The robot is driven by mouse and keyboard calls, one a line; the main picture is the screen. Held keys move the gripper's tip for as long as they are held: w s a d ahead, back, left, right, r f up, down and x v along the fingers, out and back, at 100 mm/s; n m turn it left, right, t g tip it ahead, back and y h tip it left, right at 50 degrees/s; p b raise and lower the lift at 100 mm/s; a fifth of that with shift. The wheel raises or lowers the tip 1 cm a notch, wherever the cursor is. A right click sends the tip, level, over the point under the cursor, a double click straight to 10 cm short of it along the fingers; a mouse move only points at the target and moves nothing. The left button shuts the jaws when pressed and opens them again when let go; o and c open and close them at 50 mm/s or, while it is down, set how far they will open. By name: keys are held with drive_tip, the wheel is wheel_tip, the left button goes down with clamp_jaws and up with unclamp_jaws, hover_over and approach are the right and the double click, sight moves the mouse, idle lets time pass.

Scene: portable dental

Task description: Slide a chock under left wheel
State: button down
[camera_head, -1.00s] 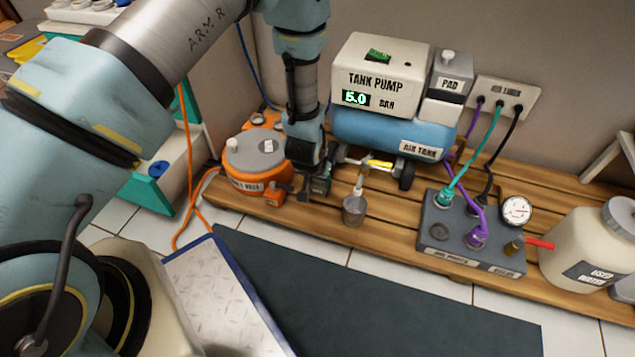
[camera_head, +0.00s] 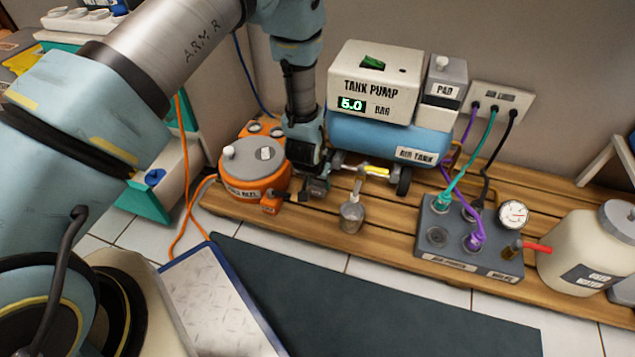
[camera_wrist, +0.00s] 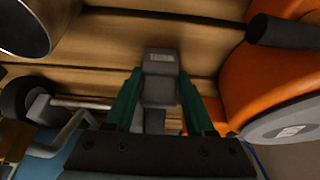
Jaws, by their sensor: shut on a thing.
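My gripper (camera_wrist: 160,85) has its teal fingers shut on a small grey chock (camera_wrist: 160,62) with a pale label. In the head view the chock (camera_head: 319,186) shows low over the wooden pallet, between the reel and the air tank. I cannot tell whether it touches the slats. The blue air tank (camera_head: 350,140) stands just right of the gripper, on an axle with wheels. Its right wheel (camera_head: 404,182) is clear to see and also shows in the wrist view (camera_wrist: 18,98). The left wheel is largely hidden by my gripper.
An orange cable reel (camera_head: 240,185) stands close left of the gripper. A metal cup (camera_head: 351,218) stands in front of the tank. A grey valve box (camera_head: 470,240) with hoses and a beige container (camera_head: 585,250) are to the right. The pallet's (camera_head: 385,235) front slats are partly bare.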

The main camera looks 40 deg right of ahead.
drive_tip(key=shift+c, duration=0.9)
unclamp_jaws()
drive_tip(key=shift+s+a+p, duration=0.45)
drive_tip(key=shift+s+a, duration=0.2)
drive_tip(key=shift+a, duration=0.35)
drive_tip(key=shift+s+a+p, duration=0.45)
drive_tip(key=shift+s+a, duration=0.2)
drive_tip(key=shift+a, duration=0.35)
drive_tip(key=shift+r+p, duration=2.15)
drive_tip(key=shift+r, duration=0.35)
